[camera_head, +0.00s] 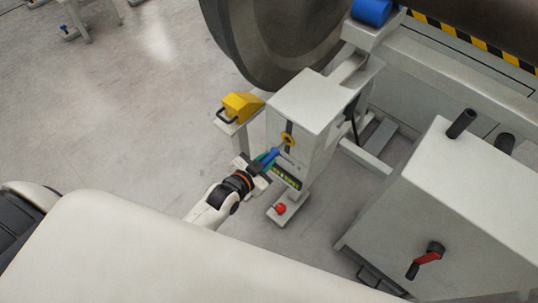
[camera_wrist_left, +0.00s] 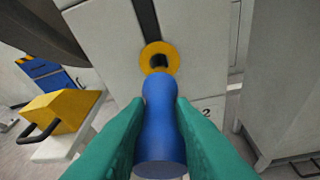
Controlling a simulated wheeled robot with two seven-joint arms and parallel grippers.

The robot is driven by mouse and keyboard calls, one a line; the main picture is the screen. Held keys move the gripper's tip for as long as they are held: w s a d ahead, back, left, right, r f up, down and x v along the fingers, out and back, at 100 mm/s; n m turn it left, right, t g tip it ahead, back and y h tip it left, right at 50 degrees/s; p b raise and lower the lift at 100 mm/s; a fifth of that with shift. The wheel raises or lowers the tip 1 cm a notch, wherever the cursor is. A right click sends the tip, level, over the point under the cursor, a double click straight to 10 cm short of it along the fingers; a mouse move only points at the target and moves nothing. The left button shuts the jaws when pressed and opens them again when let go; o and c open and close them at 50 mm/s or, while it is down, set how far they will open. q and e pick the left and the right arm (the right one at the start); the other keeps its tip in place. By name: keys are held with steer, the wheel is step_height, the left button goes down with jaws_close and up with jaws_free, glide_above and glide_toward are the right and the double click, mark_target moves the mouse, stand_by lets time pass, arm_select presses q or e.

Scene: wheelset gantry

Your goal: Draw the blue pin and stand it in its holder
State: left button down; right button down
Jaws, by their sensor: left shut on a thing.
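The blue pin (camera_wrist_left: 162,130) points at a yellow ring (camera_wrist_left: 158,57) on the front of a white post (camera_wrist_left: 98,40). My left gripper (camera_wrist_left: 158,140) is shut on the pin's blue handle, with a green finger on each side. In the wrist view the handle's far end overlaps the lower edge of the ring; I cannot tell how far the pin sits in the hole. In the head view the blue handle (camera_head: 270,156) shows just below the yellow ring (camera_head: 288,139). I cannot make out which thing is the pin's holder. My right gripper is not in view.
A yellow block with a black handle (camera_head: 241,106) rests on a small stand left of the post. A red button (camera_head: 280,209) is low at the post's foot. A large grey wheel (camera_head: 270,40) stands behind. A white cabinet with a red-handled crank (camera_head: 428,257) is at right.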

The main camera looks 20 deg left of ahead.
arm_select(q)
steer(key=s+a+p, duration=0.4)
steer(key=s, duration=0.7)
stand_by(1.3)
stand_by(0.6)
